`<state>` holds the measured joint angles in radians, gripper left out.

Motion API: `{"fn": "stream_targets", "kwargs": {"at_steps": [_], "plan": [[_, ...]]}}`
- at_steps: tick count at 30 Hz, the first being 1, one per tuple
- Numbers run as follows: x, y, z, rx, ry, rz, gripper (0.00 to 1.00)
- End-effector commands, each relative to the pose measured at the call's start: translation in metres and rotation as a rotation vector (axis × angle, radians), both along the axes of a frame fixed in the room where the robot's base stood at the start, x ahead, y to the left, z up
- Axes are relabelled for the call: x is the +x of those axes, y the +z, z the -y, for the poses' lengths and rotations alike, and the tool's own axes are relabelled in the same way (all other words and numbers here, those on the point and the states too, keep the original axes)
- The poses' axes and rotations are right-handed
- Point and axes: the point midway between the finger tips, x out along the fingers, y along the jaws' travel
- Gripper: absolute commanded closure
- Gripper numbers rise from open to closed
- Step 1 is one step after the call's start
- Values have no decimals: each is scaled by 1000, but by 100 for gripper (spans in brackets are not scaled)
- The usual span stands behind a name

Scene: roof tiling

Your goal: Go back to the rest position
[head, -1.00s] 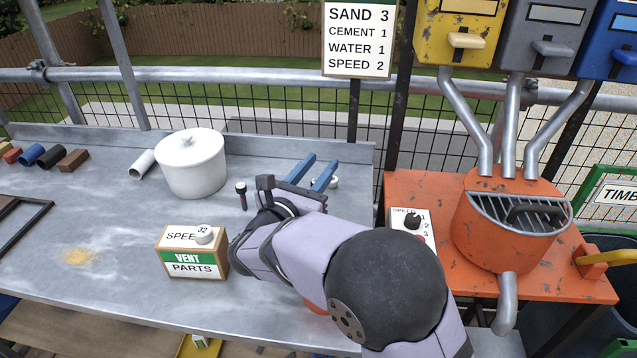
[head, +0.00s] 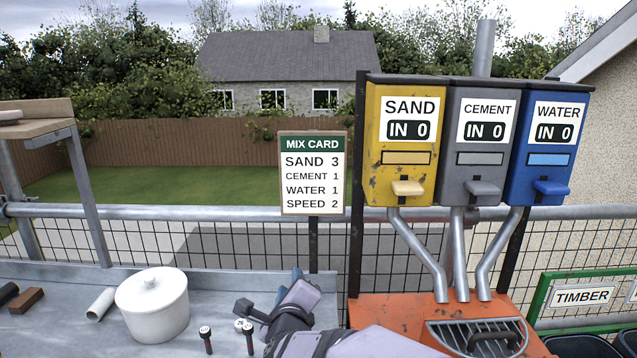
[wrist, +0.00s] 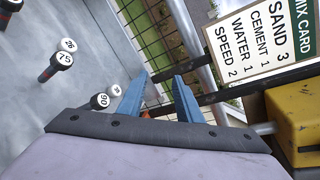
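My gripper (wrist: 160,95) shows in the wrist view with its two blue fingers apart and nothing between them. In the head view my arm rises from the bottom middle, and the fingers are mostly hidden behind the wrist. The gripper is above the back of the grey bench (head: 90,330), below the mix card (head: 313,172). The mix card reads sand 3, cement 1, water 1, speed 2, and also shows in the wrist view (wrist: 262,45).
Yellow sand (head: 400,150), grey cement (head: 480,150) and blue water (head: 545,150) hoppers, each reading IN 0, stand above the orange mixer (head: 395,312). A white lidded pot (head: 155,312) and bolts with numbered caps (head: 206,338) are on the bench. A mesh fence (head: 190,240) runs behind.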

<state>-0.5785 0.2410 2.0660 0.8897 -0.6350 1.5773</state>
Motion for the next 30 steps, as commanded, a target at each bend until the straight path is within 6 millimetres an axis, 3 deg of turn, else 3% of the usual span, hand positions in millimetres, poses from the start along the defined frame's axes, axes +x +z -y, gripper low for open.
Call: {"fn": "stream_targets", "kwargs": {"at_steps": [1, 5, 8, 15, 18, 22, 25, 30], "plan": [[-5, 9, 12, -136, 76, -50, 68], [-36, -9, 38, -513, 339, -189, 68], [-74, -25, 65, -782, 568, -295, 68], [-197, -52, 146, -1255, 1191, -518, 68], [-243, -54, 172, -1343, 1411, -573, 68], [-286, -52, 197, -1396, 1622, -612, 68], [-306, -51, 207, -1408, 1721, -628, 68], [-318, -51, 213, -1414, 1783, -633, 68]]}}
